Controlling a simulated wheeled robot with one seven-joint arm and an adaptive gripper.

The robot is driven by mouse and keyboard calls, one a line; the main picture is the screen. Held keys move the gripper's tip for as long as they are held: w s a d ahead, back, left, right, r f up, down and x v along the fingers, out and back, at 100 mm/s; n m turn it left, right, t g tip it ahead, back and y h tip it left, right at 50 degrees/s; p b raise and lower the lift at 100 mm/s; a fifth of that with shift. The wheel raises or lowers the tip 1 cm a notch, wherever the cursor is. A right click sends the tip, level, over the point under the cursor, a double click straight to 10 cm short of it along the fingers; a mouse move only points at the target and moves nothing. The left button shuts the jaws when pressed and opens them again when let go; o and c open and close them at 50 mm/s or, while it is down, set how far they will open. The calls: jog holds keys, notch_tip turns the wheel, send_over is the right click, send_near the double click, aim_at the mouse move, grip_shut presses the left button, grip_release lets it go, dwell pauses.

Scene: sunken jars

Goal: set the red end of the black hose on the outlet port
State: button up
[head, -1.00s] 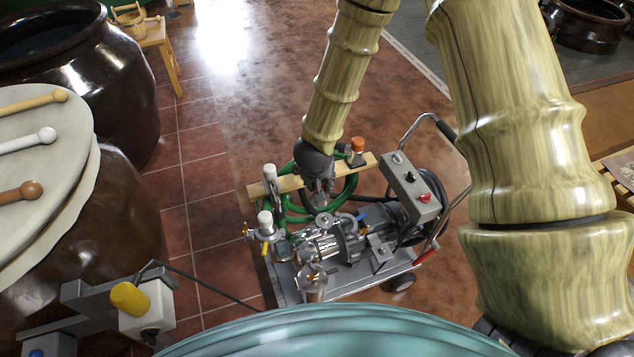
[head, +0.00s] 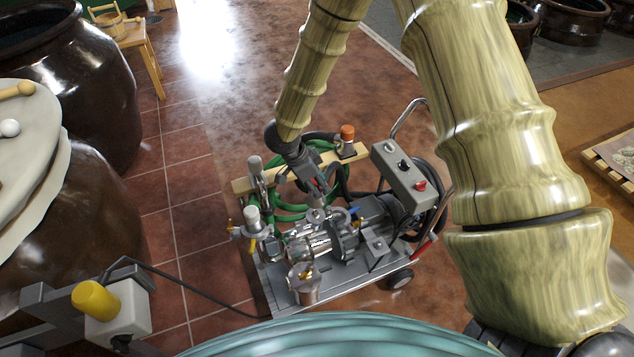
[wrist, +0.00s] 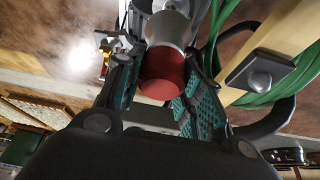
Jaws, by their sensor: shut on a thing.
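My gripper (head: 318,188) is over the pump (head: 335,240), tilted, with its fingertips close to the metal fittings. In the wrist view the red end (wrist: 162,76) lies between the two fingers, which are shut on it. A silver metal cylinder (wrist: 168,28) lines up just past the red end; I cannot tell if it is the outlet port or part of the hose fitting, or whether they touch. A silver upright fitting (head: 316,214) stands just below the fingertips in the head view. The path of the black hose near my gripper is mostly hidden.
A grey control box (head: 400,172) and the cart handle (head: 414,108) stand to the right. Large brown jars (head: 90,215) stand at the left.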

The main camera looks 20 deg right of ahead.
jog(key=shift+f+b, duration=1.65)
jog(key=shift+b, duration=0.65)
jog(key=shift+f, duration=0.8)
jog(key=shift+p, duration=0.75)
jog(key=shift+f, duration=0.1)
jog(key=shift+f, duration=0.7)
jog(key=shift+f+p, duration=0.3)
jog(key=shift+p, duration=0.15)
jog(key=o, duration=1.7)
jog(key=shift+o, duration=0.2)
